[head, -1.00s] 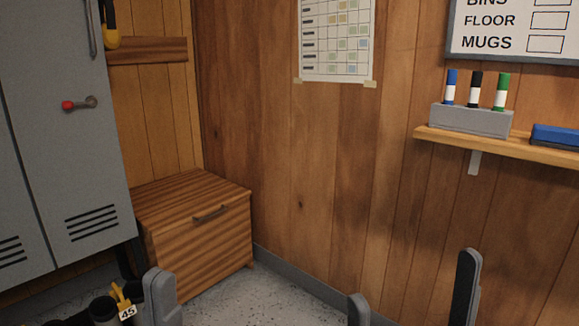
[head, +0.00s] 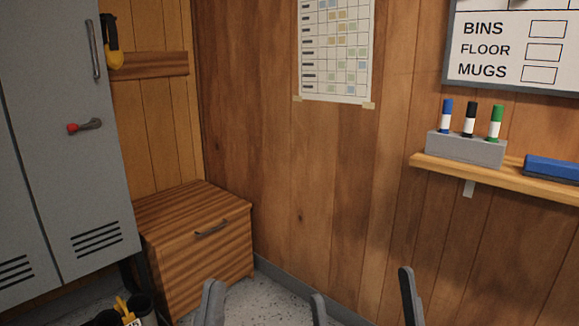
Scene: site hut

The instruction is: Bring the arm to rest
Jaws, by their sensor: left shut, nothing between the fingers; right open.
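My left gripper (head: 212,290) shows at the bottom edge of the head view, left of the middle, as grey fingers held together with nothing between them. My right gripper (head: 362,284) is at the bottom edge, right of the middle. Its two grey fingers stand wide apart and empty, with the wood wall behind them. Only the finger ends of both grippers show; the rest of both arms is below the frame. Neither gripper appears to touch anything.
A wooden chest (head: 200,245) stands in the corner beside a grey locker (head: 50,170). Dark boots (head: 108,316) are at the lower left. A wall shelf (head: 500,178) at right bears a marker holder (head: 466,150) and blue eraser (head: 553,168). Speckled floor (head: 282,296) shows between the grippers.

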